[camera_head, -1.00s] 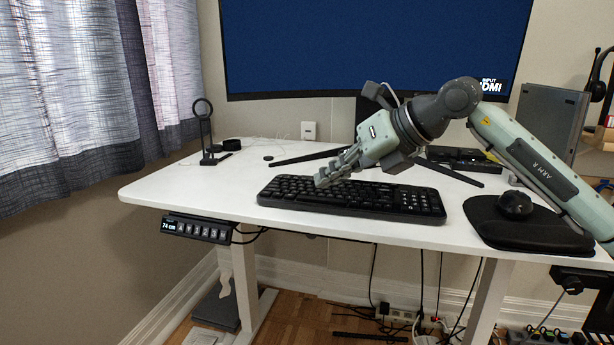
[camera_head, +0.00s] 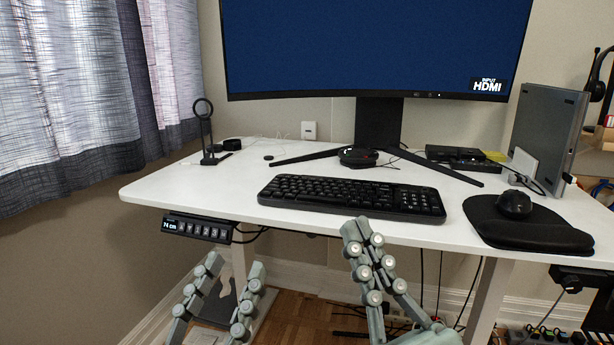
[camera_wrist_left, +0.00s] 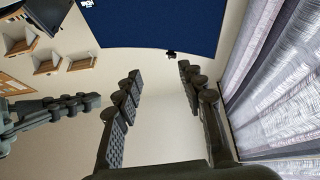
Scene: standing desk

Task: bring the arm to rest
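My left gripper (camera_head: 235,268) is low in front of the desk in the head view, its two fingers apart with nothing between them. In the left wrist view its fingers (camera_wrist_left: 160,75) are also spread and empty. My right gripper (camera_head: 358,226) is in front of the desk's front edge, below the keyboard in the picture. Its fingertips meet and hold nothing visible. What looks like my right gripper also shows at the left of the left wrist view (camera_wrist_left: 70,104).
The white desk (camera_head: 205,185) carries a keyboard (camera_head: 350,197), a mouse (camera_head: 515,204) on a black pad (camera_head: 530,235), and a monitor (camera_head: 370,50). A height control panel (camera_head: 197,228) hangs under the front edge. Curtains (camera_head: 75,100) are at the left.

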